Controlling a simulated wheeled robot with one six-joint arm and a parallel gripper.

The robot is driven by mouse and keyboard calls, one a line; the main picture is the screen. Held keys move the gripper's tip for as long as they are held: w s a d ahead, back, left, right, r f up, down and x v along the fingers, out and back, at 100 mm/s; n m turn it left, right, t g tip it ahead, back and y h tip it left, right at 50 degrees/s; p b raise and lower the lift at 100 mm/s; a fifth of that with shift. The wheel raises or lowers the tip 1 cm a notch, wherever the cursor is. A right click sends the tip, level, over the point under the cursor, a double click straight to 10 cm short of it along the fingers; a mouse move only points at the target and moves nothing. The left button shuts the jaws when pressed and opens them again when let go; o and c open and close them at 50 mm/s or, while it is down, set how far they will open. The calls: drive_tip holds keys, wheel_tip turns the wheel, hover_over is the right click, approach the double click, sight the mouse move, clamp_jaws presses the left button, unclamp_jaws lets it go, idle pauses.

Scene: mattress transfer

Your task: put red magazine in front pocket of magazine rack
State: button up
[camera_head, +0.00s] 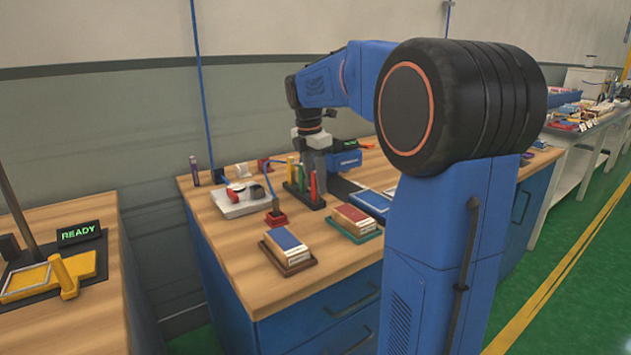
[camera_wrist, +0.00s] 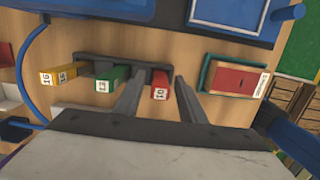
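The red magazine (camera_wrist: 160,80), with a white label on its end, stands at the dark magazine rack (camera_wrist: 91,57) in the wrist view. It also shows upright at the near right end of the rack (camera_head: 316,205) in the head view, as a red magazine (camera_head: 313,187). My gripper (camera_wrist: 158,84) is open, with one finger on each side of the red magazine and visible gaps between. In the head view my gripper (camera_head: 315,172) points down at the rack. A green magazine (camera_wrist: 107,80) and yellow magazines (camera_wrist: 68,70) stand beside it. The red magazine's lower end is hidden.
A red block in a teal tray (camera_head: 352,238) and a blue-topped block in a brown tray (camera_head: 290,270) lie near the front. A white holder (camera_head: 240,207) and a small red stand (camera_head: 276,220) are left of the rack. Bare wood (camera_head: 230,250) lies at front left.

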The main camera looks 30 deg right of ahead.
drive_tip(key=shift+r, duration=0.1)
wheel_tip(320, 180, up, 12)
drive_tip(key=a, duration=0.1)
drive_tip(key=shift+a, duration=0.25)
idle(0.6)
